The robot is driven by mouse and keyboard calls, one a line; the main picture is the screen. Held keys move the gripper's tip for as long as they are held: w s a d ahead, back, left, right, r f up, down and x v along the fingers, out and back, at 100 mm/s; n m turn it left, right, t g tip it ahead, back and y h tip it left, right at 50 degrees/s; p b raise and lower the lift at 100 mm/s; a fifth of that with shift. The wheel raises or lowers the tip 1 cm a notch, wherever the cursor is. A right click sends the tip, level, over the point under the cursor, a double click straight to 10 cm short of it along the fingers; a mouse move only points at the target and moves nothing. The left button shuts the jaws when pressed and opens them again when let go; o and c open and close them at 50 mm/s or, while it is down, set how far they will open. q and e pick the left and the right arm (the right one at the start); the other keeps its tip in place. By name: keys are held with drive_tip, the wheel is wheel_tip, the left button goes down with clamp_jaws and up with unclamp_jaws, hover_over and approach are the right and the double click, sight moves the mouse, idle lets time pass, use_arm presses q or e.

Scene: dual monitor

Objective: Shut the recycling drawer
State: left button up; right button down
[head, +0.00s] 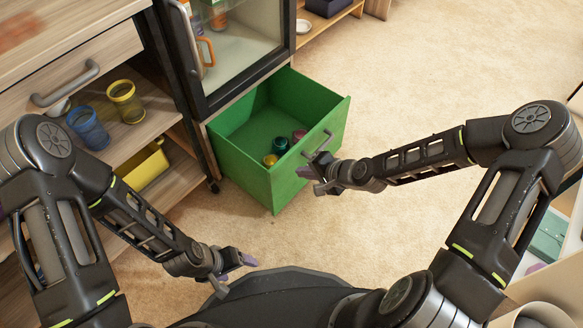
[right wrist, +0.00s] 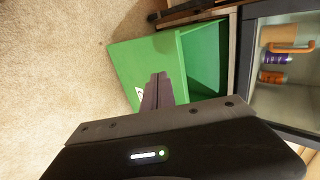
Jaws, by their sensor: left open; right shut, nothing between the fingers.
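The green recycling drawer (head: 242,172) is pulled out at floor level below a glass-fronted cabinet. A few small round items lie inside it: a teal one (head: 280,145), a yellow one (head: 270,160) and a reddish one (head: 299,136). My left gripper (head: 236,272) is open and empty, low and apart from the drawer.
The glass-door cabinet (head: 240,62) with an orange-handled item stands above the drawer. At left, a wooden shelf unit holds a blue cup (head: 88,127), a yellow cup (head: 126,102) and a yellow bin (head: 143,168). Open carpet (head: 430,70) lies to the right.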

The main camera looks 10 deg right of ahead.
sight(283, 164)
drive_tip(key=w+a, duration=0.1)
drive_tip(key=w+a+f+b, duration=0.1)
drive_tip(key=w, duration=0.1)
drive_tip(key=shift+a, duration=0.25)
use_arm(q)
drive_tip(key=shift+w+f, duration=0.15)
drive_tip(key=shift+f, duration=0.85)
use_arm(e)
drive_tip(key=shift+w+a+r, duration=0.15)
drive_tip(key=shift+w+a, duration=0.1)
drive_tip(key=shift+w, duration=0.1)
